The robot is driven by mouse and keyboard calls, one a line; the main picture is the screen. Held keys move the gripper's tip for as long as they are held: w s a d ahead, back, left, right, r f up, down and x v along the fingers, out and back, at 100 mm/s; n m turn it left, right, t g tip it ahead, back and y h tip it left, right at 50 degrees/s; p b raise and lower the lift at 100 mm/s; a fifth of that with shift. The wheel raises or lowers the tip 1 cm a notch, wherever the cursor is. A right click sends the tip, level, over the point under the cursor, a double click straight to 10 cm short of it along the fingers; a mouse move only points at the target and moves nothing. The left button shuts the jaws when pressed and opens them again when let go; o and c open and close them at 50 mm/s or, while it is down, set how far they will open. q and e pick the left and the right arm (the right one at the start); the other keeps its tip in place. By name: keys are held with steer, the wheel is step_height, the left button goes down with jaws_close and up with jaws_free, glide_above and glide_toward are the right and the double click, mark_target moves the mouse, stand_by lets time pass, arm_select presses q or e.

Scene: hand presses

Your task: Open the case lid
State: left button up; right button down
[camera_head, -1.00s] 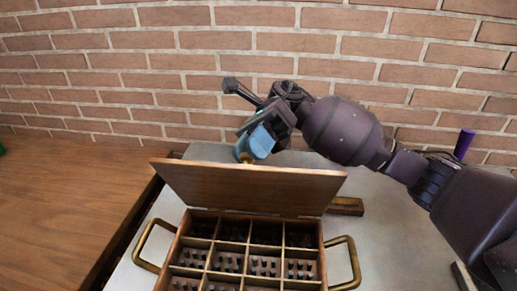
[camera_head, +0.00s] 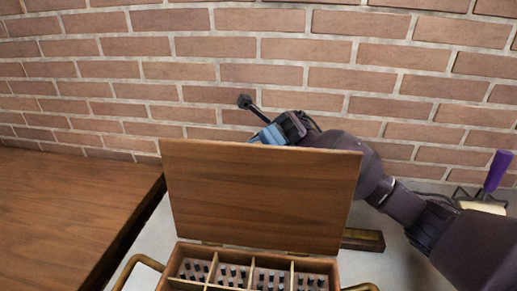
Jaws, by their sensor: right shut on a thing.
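The wooden case lid (camera_head: 262,198) stands raised on its hinges at the back of the case, its broad inner face turned toward me. The case (camera_head: 345,277) below is open, with compartments holding several small dark metal pieces. Its front is cut off by the picture's lower edge. My right gripper (camera_head: 268,137) is behind the lid's top edge and shut on the lid from its far side. Its light blue fingers show only partly above the edge, so the contact itself is hidden. My left gripper is not in view.
A brass handle (camera_head: 142,265) is on the case's left side. A wooden block (camera_head: 363,240) lies on the grey table behind the case at right. A purple-handled thing (camera_head: 497,172) stands at far right. A brown wooden surface (camera_head: 65,215) is at left, a brick wall behind.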

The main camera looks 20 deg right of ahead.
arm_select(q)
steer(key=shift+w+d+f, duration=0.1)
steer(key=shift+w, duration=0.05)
arm_select(e)
steer(key=shift+w+d+f, duration=0.2)
steer(key=shift+w+f, duration=0.1)
steer(key=shift+f, duration=0.2)
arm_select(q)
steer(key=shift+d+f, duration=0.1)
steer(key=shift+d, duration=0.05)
arm_select(e)
steer(key=shift+f, duration=0.1)
steer(key=c, duration=1)
jaws_free()
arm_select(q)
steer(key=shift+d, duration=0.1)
arm_select(e)
steer(key=shift+o, duration=0.3)
steer(key=shift+r, duration=0.2)
steer(key=shift+w+d, duration=0.1)
